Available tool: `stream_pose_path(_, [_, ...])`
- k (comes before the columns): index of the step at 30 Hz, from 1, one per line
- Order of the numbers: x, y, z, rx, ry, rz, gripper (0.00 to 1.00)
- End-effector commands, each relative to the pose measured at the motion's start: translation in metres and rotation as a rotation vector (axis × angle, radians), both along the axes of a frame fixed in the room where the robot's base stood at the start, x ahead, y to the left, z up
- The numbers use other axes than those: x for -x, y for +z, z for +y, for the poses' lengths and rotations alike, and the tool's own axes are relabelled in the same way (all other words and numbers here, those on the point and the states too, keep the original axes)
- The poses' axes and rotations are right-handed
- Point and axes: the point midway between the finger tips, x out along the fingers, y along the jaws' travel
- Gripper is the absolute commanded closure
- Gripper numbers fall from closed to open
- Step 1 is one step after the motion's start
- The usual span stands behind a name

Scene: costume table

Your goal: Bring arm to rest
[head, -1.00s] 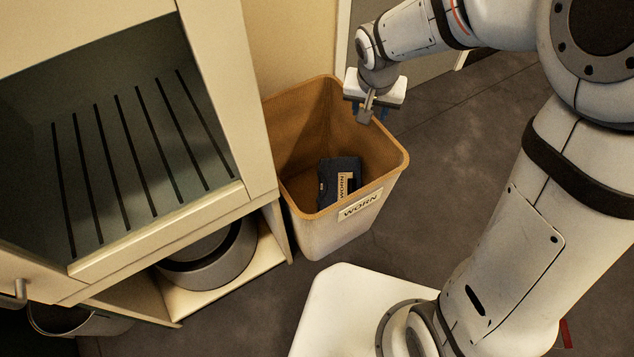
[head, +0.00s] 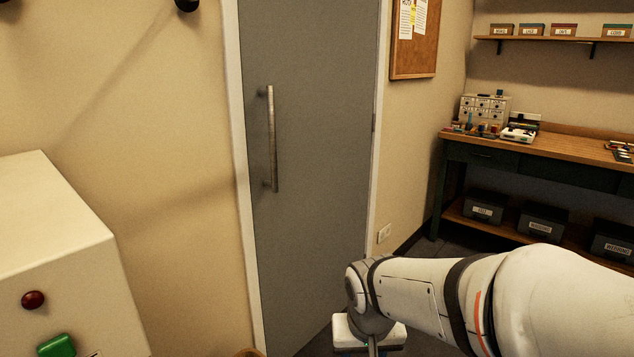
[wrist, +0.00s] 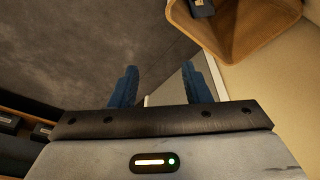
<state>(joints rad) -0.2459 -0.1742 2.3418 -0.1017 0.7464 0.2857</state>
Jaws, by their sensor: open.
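My gripper (wrist: 160,88) shows in the wrist view with its two blue fingers spread apart and nothing between them. It points down over the grey floor (wrist: 70,45), close to the tan bin (wrist: 240,35) at the upper right of that view. A dark item (wrist: 201,7) lies in the bin, cut off by the frame's top edge. In the head view my forearm reaches in from the lower right, and the fingers are out of sight below the frame.
A grey door (head: 310,150) with a long handle stands ahead. A white cabinet (head: 60,230) with a red and a green button is at the left. A workbench (head: 560,150) with dark boxes (head: 545,222) beneath stands at the right, under a shelf (head: 560,39).

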Motion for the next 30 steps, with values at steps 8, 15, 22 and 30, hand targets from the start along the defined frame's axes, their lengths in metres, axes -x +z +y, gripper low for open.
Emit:
stream_pose_path(8, [0.056, 0.119, -0.051, -0.007, -0.022, 0.01, 0.57])
stream_pose_path(15, [0.087, 0.157, -0.068, -0.014, -0.024, 0.017, 0.57])
stream_pose_path(22, [0.092, 0.158, -0.071, -0.015, -0.021, 0.019, 0.59])
stream_pose_path(30, [0.092, 0.158, -0.07, -0.015, -0.021, 0.018, 0.64])
